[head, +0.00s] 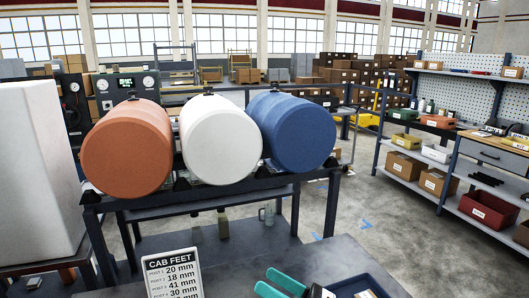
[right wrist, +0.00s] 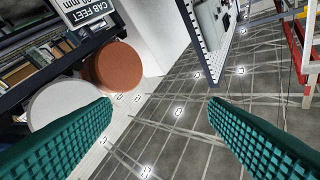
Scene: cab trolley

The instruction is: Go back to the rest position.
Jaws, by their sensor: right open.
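My right gripper (head: 276,284) shows at the bottom edge of the head view, low over the front of the dark table (head: 235,262). In the right wrist view its two teal ridged fingers (right wrist: 160,105) stand wide apart. My left gripper is not in the head view.
An orange drum (head: 127,150), a white drum (head: 220,141) and a blue drum (head: 291,132) lie side by side on a dark rack. A "CAB FEET" sign (head: 172,274) stands on the table, left of my gripper. A blue tray (head: 358,285) is right of it. Shelves stand at right.

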